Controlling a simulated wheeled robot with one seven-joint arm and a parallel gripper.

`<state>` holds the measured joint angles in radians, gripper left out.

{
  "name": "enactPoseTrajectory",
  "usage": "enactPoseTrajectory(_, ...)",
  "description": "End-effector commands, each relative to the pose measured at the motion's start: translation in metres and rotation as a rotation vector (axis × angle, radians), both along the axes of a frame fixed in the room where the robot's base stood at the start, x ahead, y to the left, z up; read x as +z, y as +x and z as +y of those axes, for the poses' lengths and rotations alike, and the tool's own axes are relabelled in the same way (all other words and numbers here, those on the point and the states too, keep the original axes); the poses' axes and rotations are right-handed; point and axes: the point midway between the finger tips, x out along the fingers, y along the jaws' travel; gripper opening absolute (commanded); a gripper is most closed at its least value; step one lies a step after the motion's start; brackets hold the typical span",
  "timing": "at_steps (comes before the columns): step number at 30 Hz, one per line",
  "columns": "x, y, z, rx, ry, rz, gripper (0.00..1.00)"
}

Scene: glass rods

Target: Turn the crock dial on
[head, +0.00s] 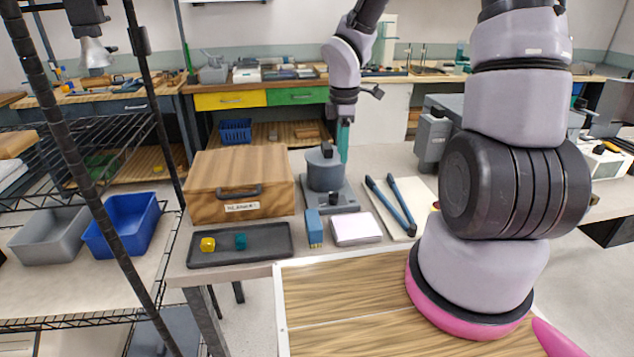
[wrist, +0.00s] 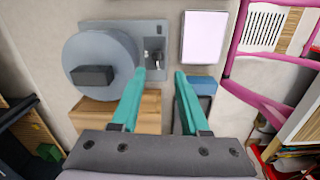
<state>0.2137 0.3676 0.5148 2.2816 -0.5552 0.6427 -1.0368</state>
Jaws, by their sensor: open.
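The crock (head: 325,171) is a grey round pot with a black lid knob, standing on a flat grey base (head: 346,195). Its small dark dial (head: 334,199) is on the front of the base. In the wrist view the crock (wrist: 100,55) is at the left, and the dial (wrist: 153,57) sits on a dark panel beside it. My gripper (wrist: 160,74) has two teal fingers, open and empty. The dial appears just beyond the fingertips, nearer the left one; contact cannot be told. In the head view my gripper (head: 343,142) is by the crock's upper right, with its tips partly hidden.
A wooden box (head: 240,185) stands left of the crock. A dark tray (head: 240,255) with a yellow and a teal cube, a blue block (head: 314,228) and a white pad (head: 357,227) lie in front. Blue-handled tools (head: 391,205) lie at the right.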

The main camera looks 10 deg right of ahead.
Motion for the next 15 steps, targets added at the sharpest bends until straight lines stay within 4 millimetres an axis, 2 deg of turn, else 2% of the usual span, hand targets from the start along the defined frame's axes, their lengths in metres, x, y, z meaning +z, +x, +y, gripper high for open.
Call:
enactPoseTrajectory(1,-0.008,0.0,0.003,0.039,0.008,0.014,0.45)
enactPoseTrajectory(8,-0.028,0.001,0.009,0.101,0.018,0.026,0.45)
enactPoseTrajectory(15,-0.07,0.0,0.009,0.101,0.017,0.028,0.45)
